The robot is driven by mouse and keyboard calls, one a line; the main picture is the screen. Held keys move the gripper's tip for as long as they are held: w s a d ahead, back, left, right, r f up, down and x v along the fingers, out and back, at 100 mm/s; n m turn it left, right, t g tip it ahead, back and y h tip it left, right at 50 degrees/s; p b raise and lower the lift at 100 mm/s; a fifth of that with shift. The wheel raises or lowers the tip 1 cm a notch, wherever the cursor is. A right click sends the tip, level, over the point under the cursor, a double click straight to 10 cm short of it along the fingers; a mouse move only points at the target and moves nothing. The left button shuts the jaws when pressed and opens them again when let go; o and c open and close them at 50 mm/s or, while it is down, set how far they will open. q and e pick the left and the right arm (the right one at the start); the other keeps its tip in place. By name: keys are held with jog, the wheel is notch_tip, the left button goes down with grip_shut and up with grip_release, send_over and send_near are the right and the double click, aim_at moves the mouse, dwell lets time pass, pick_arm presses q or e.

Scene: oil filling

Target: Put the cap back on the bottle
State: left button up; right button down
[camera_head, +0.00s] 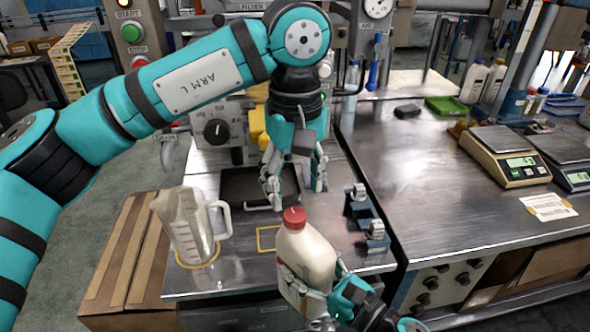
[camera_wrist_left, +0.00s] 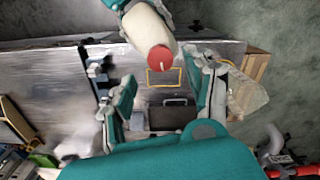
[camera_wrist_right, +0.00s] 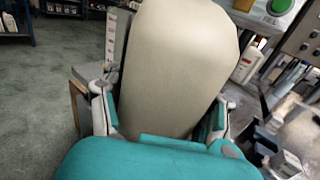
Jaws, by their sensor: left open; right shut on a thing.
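The cap also shows in the left wrist view (camera_wrist_left: 160,59), facing the camera on the bottle (camera_wrist_left: 147,27). My left gripper (camera_head: 297,190) is open and empty, just behind and above the cap, apart from it. My right gripper (camera_head: 316,284) is shut around the lower bottle body. The bottle (camera_wrist_right: 178,65) fills the space between its fingers in the right wrist view.
A clear measuring jug (camera_head: 187,228) stands on the bench to the left. A black tray (camera_head: 240,186) lies behind the left gripper. Blue fixtures (camera_head: 374,232) stand right of the bottle. Scales (camera_head: 505,155) are on the right bench, whose middle is mostly clear.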

pick_arm(q)
jog(key=n, duration=0.5)
jog(key=shift+r+n, duration=0.2)
jog(key=shift+n, duration=0.1)
jog(key=n, duration=0.2)
jog(key=shift+r+n, duration=0.1)
jog(key=shift+n, duration=0.2)
jog(key=n, duration=0.5)
jog(key=shift+r, duration=0.15)
jog(key=n, duration=0.2)
jog(key=shift+r+n, duration=0.1)
jog(key=shift+n, duration=0.3)
jog(key=n, duration=0.4)
jog(key=shift+r+n, duration=0.15)
jog(key=shift+n, duration=0.25)
jog(key=n, duration=0.2)
jog(key=shift+n, duration=0.4)
jog(key=n, duration=0.4)
jog(key=shift+r, duration=0.2)
jog(key=n, duration=0.5)
jog(key=shift+r+n, duration=0.15)
jog(key=shift+n, duration=0.15)
